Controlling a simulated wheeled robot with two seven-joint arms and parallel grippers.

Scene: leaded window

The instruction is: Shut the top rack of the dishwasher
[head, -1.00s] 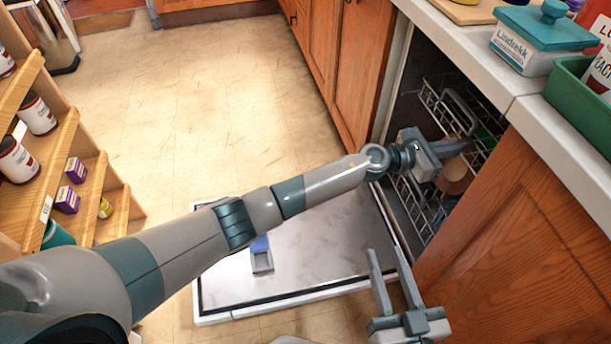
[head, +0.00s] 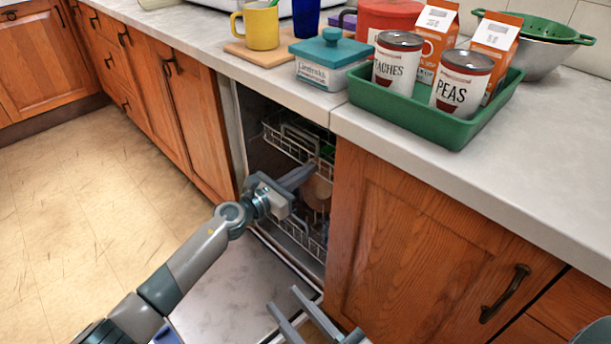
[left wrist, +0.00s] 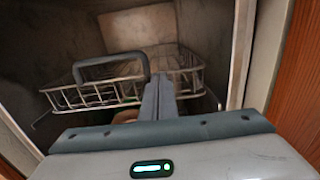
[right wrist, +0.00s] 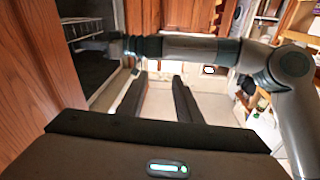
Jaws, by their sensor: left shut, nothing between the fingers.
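The top rack (head: 285,146) of the dishwasher is a wire basket inside the tub, under the counter. It also shows in the left wrist view (left wrist: 90,95), with a grey handle (left wrist: 112,68) at its front. My left gripper (head: 308,170) is shut and empty, pointing into the dishwasher at the rack's front. In the left wrist view its fingers overlap the rack's front wires, right of the handle; I cannot tell whether they touch. My right gripper (head: 300,312) is open and empty, low in front of the cabinet beside the dishwasher.
The dishwasher door (head: 225,295) lies open and flat near the floor. A lower rack (head: 305,238) is behind my left gripper. A wooden cabinet (head: 425,235) stands to the right. A green tray (head: 440,120) with cans and cartons is on the counter above. Open floor lies left.

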